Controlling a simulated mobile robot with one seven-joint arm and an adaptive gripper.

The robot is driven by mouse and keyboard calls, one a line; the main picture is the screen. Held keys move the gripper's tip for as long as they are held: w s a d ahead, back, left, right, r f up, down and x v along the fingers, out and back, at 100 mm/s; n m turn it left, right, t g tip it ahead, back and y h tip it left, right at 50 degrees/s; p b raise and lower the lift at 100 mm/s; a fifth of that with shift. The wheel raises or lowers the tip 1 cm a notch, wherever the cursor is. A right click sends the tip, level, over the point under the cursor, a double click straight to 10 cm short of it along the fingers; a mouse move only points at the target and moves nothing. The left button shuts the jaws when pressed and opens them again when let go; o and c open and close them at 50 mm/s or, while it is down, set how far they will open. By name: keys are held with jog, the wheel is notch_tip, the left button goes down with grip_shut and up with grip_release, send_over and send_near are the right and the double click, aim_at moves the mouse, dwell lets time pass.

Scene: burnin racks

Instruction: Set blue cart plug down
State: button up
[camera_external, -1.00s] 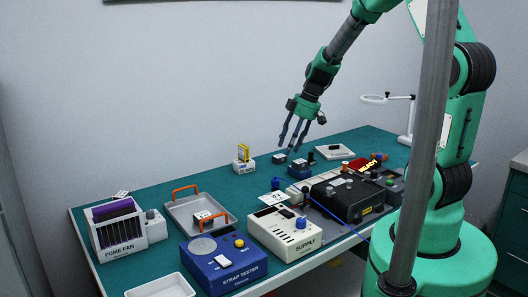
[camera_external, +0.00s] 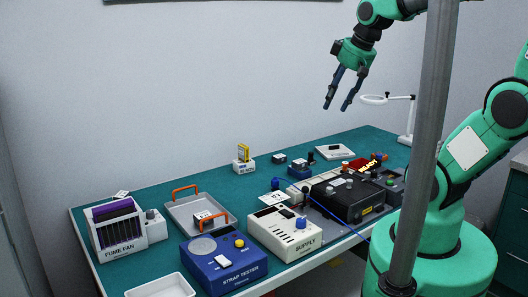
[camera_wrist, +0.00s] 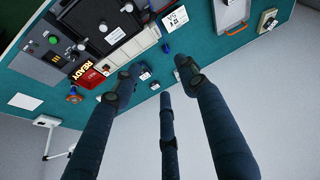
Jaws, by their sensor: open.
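My gripper (camera_external: 337,105) is open and empty, high above the back right of the table, fingers pointing down. Its dark fingers spread in the wrist view (camera_wrist: 160,85) with nothing between them. A small blue piece (camera_external: 276,184), which may be the blue cart plug, stands on the table beside a white card, behind the supply box (camera_external: 286,230). A blue piece also shows near the card in the wrist view (camera_wrist: 166,48). A low blue block (camera_external: 299,171) with small parts stands near the table's back edge. I cannot tell for certain which blue piece is the plug.
A black unit (camera_external: 348,200) and a red READY sign (camera_external: 367,164) fill the right side. A stand with a ring (camera_external: 405,120) rises at the back right. A tray with orange handles (camera_external: 184,213) is left. Bare green table lies around the yellow piece's holder (camera_external: 243,166).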

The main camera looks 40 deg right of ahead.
jog(key=s+r+m, duration=0.1)
jog(key=s+m, duration=0.1)
jog(key=s, duration=0.4)
jog(key=shift+s+d+r+t+h, duration=0.15)
jog(key=shift+d+r+t+h, duration=0.1)
jog(key=shift+d+t+h, duration=0.2)
